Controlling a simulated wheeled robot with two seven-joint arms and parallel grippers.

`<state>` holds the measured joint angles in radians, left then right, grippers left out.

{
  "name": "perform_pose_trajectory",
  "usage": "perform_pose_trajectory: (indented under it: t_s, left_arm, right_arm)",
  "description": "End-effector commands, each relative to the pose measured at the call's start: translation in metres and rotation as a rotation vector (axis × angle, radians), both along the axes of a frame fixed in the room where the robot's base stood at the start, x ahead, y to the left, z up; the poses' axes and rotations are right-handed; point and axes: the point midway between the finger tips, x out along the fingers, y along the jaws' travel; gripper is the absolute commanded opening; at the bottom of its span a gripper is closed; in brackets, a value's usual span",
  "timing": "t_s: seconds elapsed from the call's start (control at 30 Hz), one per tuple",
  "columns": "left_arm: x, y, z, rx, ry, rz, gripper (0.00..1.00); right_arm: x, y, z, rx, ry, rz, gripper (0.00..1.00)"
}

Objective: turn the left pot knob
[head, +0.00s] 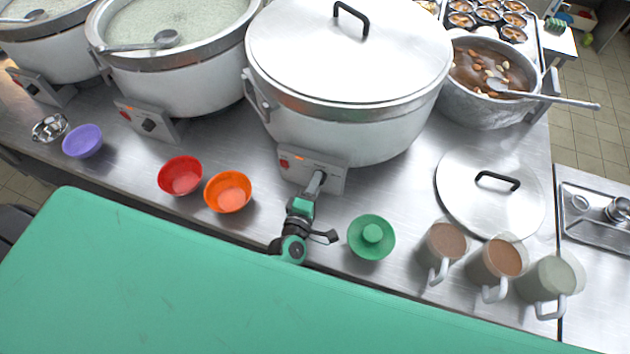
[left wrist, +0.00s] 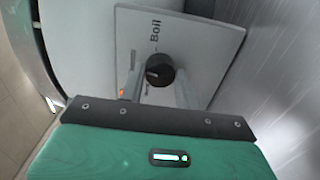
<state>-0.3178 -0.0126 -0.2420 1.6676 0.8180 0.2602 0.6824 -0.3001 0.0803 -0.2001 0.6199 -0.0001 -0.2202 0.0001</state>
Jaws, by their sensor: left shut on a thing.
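My left gripper (head: 317,183) is at the control panel (head: 327,176) of the large lidded pot (head: 350,125) in the middle. In the left wrist view, its two fingers (left wrist: 158,84) are on either side of a round black knob (left wrist: 160,68), shut on it. The white panel (left wrist: 200,45) there reads "Boil" and has a small orange light. In the head view the gripper hides this knob. Two open pots of pale congee, one in the upper left (head: 190,85) and one at the far left (head: 40,45), have similar panels. My right gripper is not in view.
Red (head: 181,176), orange (head: 228,192) and purple (head: 83,141) bowls stand left of my arm. A ladle rests in the brown soup pot (head: 488,80).

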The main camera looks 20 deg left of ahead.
Motion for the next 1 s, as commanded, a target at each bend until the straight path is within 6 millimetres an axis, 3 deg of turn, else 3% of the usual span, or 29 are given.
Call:
perform_pose_trajectory:
  t_s: [0.5, 1.0]
  left_arm:
    - [0.0, -0.002, 0.001, 0.487, -0.014, -0.001, 0.1]
    - [0.0, -0.002, -0.001, 0.89, -0.028, -0.001, 0.1]
  right_arm:
    - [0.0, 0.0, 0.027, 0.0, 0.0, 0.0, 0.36]
    - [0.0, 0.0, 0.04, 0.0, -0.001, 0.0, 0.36]
